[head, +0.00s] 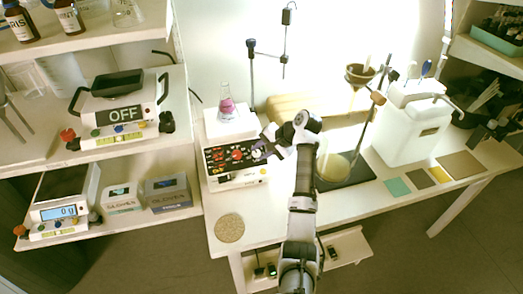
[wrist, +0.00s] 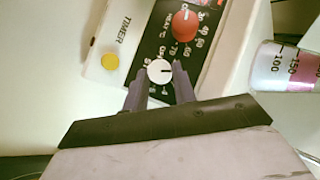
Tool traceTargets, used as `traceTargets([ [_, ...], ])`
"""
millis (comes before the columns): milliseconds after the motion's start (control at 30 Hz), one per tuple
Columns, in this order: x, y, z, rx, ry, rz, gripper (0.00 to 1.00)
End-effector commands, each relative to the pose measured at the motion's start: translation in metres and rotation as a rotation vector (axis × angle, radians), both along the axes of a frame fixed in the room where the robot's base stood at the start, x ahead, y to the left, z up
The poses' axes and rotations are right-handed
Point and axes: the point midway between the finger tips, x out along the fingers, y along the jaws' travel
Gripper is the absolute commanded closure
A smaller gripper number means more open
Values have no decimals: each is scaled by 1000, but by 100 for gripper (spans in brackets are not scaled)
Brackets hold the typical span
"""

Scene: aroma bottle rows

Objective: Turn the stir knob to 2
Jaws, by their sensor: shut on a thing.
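The hotplate stirrer (head: 233,177) stands on the left part of the white table, with a black front panel. The white stir knob (wrist: 160,71) sits on that panel, beside a larger red knob (wrist: 185,25) that also shows in the head view (head: 237,154). My gripper (wrist: 159,77) is shut on the white knob, with one finger on each side of it. In the head view my gripper (head: 262,148) reaches the right end of the panel and hides the white knob. A dark mark shows on the knob's face; I cannot read its setting.
A flask of pink liquid (head: 227,104) stands on top of the stirrer. To the right are a stand with a funnel (head: 359,74) and a white canister (head: 413,128). A round cork mat (head: 229,228) lies at the table's front left.

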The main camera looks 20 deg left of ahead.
Motion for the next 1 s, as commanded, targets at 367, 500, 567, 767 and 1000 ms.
traceTargets([
  [367, 0, 0, -1, 0, 1, -1, 55],
  [500, 0, 0, 0, 0, 1, -1, 51],
  [567, 0, 0, 0, 1, 1, -2, 51],
  [767, 1, -4, 4, 1, -2, -3, 51],
  [1000, 1, -33, 34, 2, -5, -4, 51],
])
